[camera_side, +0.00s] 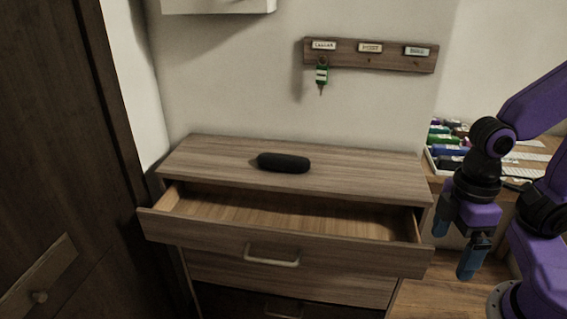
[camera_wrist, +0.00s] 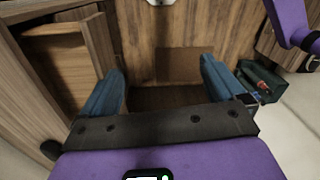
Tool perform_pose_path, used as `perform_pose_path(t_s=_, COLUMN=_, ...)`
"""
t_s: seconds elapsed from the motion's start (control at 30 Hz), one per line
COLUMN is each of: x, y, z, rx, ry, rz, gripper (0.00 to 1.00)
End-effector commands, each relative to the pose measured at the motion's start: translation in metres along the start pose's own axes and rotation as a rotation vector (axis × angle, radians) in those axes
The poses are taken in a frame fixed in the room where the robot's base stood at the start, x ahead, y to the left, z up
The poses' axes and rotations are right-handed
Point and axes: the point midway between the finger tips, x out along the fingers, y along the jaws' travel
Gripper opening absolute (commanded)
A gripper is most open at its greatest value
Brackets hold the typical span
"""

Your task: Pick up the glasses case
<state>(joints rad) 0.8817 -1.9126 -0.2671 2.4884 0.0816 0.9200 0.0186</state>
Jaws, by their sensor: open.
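The glasses case (camera_side: 284,162) is a black, rounded, elongated case. It lies on top of the wooden dresser (camera_side: 375,172), near the middle, in the side view. My gripper (camera_side: 455,246) hangs to the right of the dresser, apart from the case and lower than the dresser top. Its two blue fingers are spread and empty. In the wrist view my gripper (camera_wrist: 160,80) has a wide gap between its fingers over the wooden floor. I cannot make out the glasses case in the wrist view.
The dresser's top drawer (camera_side: 215,227) stands open and looks empty. A key rack (camera_side: 370,55) with one green-tagged key (camera_side: 321,75) hangs on the wall above. A tray of coloured items (camera_side: 432,158) is at the right, behind my arm. A dark door (camera_side: 55,130) stands at the left.

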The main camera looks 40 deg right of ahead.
Motion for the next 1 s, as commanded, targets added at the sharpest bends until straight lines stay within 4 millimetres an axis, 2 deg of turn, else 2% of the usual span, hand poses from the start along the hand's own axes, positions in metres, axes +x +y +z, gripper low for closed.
perform_pose_path(t_s=0.17, x=0.006, y=0.004, z=-0.018, rx=0.351, ry=-0.060, rz=-0.157, gripper=0.96)
perform_pose_path(t_s=0.33, x=0.007, y=0.012, z=-0.046, rx=0.714, ry=-0.099, rz=-0.333, gripper=0.96)
perform_pose_path(t_s=0.57, x=0.005, y=0.043, z=-0.092, rx=1.202, ry=-0.116, rz=-0.589, gripper=0.96)
perform_pose_path(t_s=0.77, x=0.001, y=0.096, z=-0.130, rx=1.618, ry=-0.093, rz=-0.836, gripper=0.96)
perform_pose_path(t_s=0.87, x=-0.001, y=0.131, z=-0.144, rx=1.820, ry=-0.067, rz=-0.969, gripper=0.96)
perform_pose_path(t_s=1.0, x=-0.003, y=0.188, z=-0.154, rx=2.090, ry=-0.012, rz=-1.170, gripper=0.96)
